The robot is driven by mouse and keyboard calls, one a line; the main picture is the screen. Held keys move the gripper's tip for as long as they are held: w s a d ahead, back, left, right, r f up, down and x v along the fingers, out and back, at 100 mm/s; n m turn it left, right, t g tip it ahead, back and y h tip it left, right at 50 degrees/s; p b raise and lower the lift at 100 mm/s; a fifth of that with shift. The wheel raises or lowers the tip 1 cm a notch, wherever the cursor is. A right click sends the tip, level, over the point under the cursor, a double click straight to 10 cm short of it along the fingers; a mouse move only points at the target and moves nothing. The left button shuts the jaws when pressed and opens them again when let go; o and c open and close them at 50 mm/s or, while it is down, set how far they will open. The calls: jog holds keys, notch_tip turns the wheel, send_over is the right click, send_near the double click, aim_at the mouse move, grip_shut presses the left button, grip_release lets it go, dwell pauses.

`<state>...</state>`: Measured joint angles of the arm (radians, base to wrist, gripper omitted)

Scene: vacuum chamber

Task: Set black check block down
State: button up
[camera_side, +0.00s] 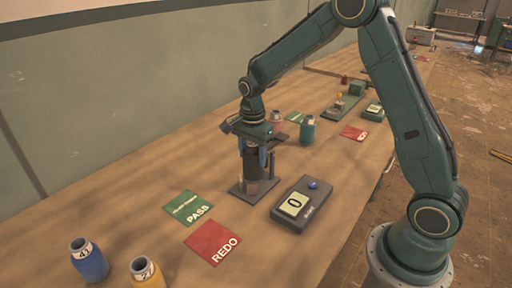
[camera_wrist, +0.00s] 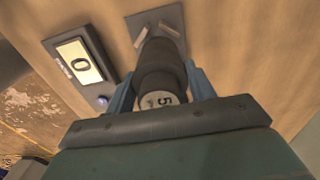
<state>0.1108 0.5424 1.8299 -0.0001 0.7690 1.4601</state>
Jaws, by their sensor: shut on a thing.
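The black check block (camera_wrist: 160,78) is a dark cylinder with a pale end marked 5. My gripper (camera_wrist: 161,70) has its blue fingers shut on both sides of it. In the side view my gripper (camera_side: 255,151) holds the block (camera_side: 251,163) roughly upright over a dark grey plate (camera_side: 239,190) with small pale upright pieces. The plate (camera_wrist: 176,17) also shows in the wrist view beyond the block's far end. I cannot tell whether the block touches the plate or its pieces. A black readout box (camera_side: 302,205) beside the plate shows 0.
A green PASS card (camera_side: 187,206) and a red REDO card (camera_side: 213,242) lie left of the plate. A blue bottle (camera_side: 89,260) and a yellow bottle (camera_side: 147,273) stand at front left. A teal bottle (camera_side: 307,130) and a pink one (camera_side: 276,121) stand behind my gripper.

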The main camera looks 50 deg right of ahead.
aim_at(253, 165)
jog(key=shift+f, duration=2.15)
jog(key=o, duration=1.2)
jog(key=shift+f, duration=0.1)
notch_tip(253, 165, up, 12)
